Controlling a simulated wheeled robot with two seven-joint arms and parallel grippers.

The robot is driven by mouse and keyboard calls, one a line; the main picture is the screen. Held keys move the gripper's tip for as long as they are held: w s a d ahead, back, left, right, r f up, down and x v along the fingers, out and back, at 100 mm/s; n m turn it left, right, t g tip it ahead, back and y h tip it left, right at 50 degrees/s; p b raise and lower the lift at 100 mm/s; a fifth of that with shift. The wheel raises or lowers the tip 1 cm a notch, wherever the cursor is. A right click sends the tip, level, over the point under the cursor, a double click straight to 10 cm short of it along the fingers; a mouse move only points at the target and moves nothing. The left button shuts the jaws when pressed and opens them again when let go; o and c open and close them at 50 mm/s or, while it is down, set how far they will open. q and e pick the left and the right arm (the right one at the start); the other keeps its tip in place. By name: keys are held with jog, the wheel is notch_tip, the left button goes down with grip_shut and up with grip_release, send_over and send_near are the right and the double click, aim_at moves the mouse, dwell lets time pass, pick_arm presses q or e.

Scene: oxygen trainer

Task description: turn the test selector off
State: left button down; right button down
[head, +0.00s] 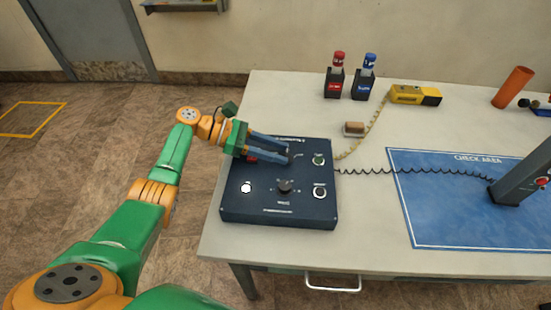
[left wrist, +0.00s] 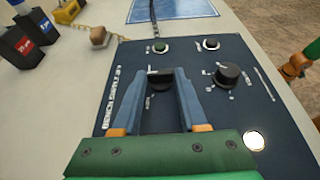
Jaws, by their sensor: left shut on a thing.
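A dark blue control box (head: 262,208) lies on the table; its top (left wrist: 190,110) fills much of the left wrist view, with lettering that seems to read "BENCH SUPPLY". My left gripper (head: 290,156) reaches over its far part. Its blue fingers (left wrist: 160,86) are shut on a black knob (left wrist: 160,76), one on each side. In the head view the fingers mostly hide this knob. A second black knob (head: 285,186) stands free nearer the front and also shows in the left wrist view (left wrist: 228,75). I cannot read which knob is the test selector. My right gripper is not in view.
The box also bears a green button (head: 319,159), a pale-ringed one (head: 320,192) and a white lamp (head: 246,187). A blue mat (head: 440,215) lies right.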

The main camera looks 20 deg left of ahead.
pick_arm(q)
jog(key=shift+f, duration=0.1)
dwell(0.4)
jog(key=c, duration=0.8)
grip_release()
jog(key=o, duration=0.4)
jog(key=shift+d, duration=0.1)
jog(key=shift+c, duration=0.2)
jog(key=shift+w+d, duration=0.1)
jog(key=b+v, duration=0.1)
jog(key=v, duration=0.5)
jog(key=shift+a+b, duration=0.35)
jog(key=shift+b, duration=0.05)
jog(key=shift+a+r, duration=0.2)
jog(key=shift+r, duration=0.05)
